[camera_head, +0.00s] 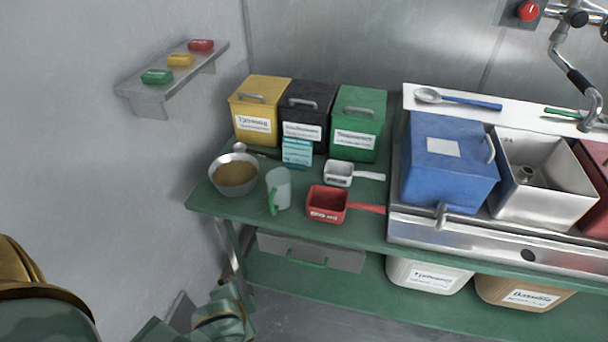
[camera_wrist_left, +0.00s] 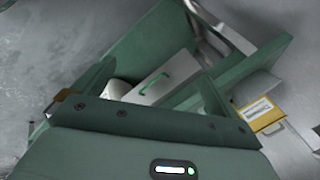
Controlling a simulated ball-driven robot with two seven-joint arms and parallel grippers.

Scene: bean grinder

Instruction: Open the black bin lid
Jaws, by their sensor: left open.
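The black bin (camera_head: 305,112) stands at the back of the green table, between the yellow bin (camera_head: 258,112) and the green bin (camera_head: 357,128). Its black lid (camera_head: 312,88) looks closed, with a grey handle on top. A white label is on its front, and a light-blue box (camera_head: 297,151) stands in front of it. Part of my left arm shows at the bottom left of the head view, low and well away from the bins. In the left wrist view my left gripper (camera_wrist_left: 155,82) is open, with nothing between its fingers. My right gripper is not in view.
A bowl of brown contents (camera_head: 236,175), a pale cup (camera_head: 279,187), a white scoop (camera_head: 339,173) and a red scoop (camera_head: 328,203) occupy the table's front. A blue container (camera_head: 447,165) stands to the right. A wall shelf (camera_head: 172,84) is at the left.

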